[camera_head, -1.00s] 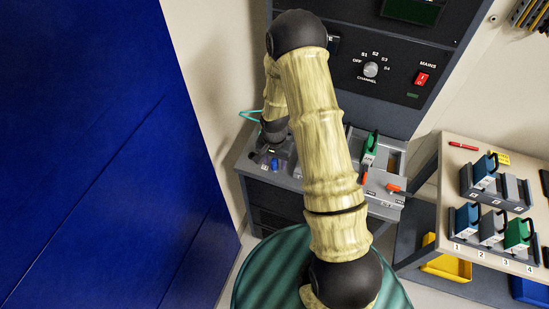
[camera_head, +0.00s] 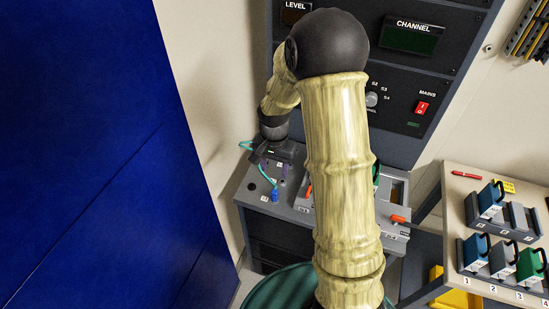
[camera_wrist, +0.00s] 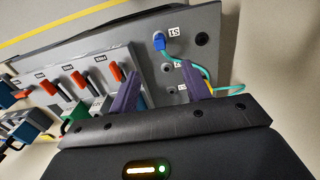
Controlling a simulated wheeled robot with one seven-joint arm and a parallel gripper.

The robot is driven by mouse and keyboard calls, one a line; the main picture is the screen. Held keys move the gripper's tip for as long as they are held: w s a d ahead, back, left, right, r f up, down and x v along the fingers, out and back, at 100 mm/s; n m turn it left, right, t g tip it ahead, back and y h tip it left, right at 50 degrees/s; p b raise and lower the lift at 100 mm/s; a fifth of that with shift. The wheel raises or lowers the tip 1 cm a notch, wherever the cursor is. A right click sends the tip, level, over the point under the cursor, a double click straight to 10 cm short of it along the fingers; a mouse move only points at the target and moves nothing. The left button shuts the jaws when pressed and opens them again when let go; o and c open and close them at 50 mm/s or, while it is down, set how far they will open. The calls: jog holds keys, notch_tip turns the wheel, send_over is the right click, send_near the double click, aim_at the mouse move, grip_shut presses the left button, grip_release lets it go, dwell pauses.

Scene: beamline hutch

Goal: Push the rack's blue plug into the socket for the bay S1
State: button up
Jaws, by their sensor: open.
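The blue plug (camera_head: 275,196) stands at the front left of the grey bench panel, with a teal cable running back from it. In the wrist view the blue plug (camera_wrist: 159,41) is upright at the hole beside the label S1 (camera_wrist: 175,32). I cannot tell how deep it sits. My gripper (camera_wrist: 160,68) is open, with its two purple fingers apart and nothing between them. It also shows in the head view (camera_head: 274,172), behind the plug and clear of it. Part of the cable passes behind a finger in the wrist view.
More sockets (camera_wrist: 169,88) lie in line with the plug. Bays with red-orange levers (camera_wrist: 79,78) stand beside them. A side table (camera_head: 455,215) at right holds several handled blocks. A blue wall (camera_head: 90,150) fills the left. The console rises behind the bench.

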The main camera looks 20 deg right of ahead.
notch_tip(320, 180, up, 4)
jog(key=shift+r, duration=0.2)
dwell(0.4)
jog(key=s+r+n+t, duration=0.2)
jog(key=s+n, duration=0.5)
jog(key=s, duration=0.7)
jog(key=shift+s+r+t, duration=0.2)
jog(key=shift+r+t, duration=0.1)
jog(key=shift+r, duration=0.6)
